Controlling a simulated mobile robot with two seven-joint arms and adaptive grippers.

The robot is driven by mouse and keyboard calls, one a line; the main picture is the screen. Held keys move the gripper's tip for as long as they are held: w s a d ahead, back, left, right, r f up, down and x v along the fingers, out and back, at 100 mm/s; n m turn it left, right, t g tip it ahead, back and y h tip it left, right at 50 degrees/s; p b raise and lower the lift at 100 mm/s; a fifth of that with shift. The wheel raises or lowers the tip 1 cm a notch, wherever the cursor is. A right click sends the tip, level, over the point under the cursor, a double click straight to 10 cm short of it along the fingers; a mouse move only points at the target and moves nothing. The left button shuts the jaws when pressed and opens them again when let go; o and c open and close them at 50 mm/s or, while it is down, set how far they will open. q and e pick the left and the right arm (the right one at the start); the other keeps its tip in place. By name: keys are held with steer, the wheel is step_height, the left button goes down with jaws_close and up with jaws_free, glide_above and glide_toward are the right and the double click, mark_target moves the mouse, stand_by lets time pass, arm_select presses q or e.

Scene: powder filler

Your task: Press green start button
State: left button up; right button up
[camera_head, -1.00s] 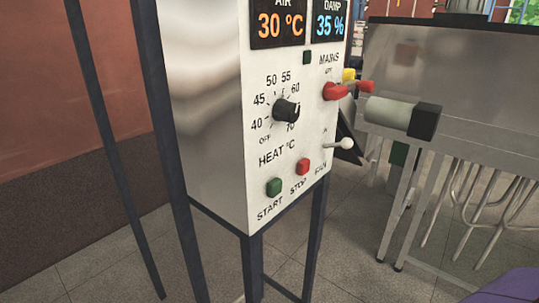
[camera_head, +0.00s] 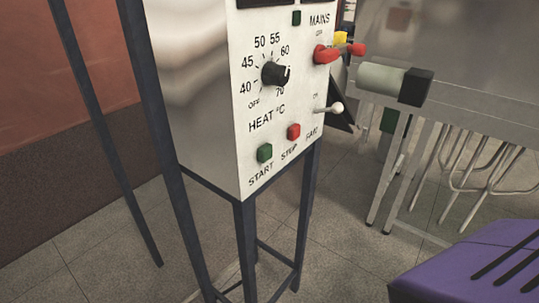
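Neither of my grippers shows in the head view.
Above the buttons are a black heat knob (camera_head: 275,74), a red mains switch (camera_head: 327,54) and a white-tipped fan lever (camera_head: 335,108). The box stands on dark legs (camera_head: 246,245). A grey cylinder (camera_head: 380,77) juts out at right. A purple surface (camera_head: 470,265) fills the lower right corner.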

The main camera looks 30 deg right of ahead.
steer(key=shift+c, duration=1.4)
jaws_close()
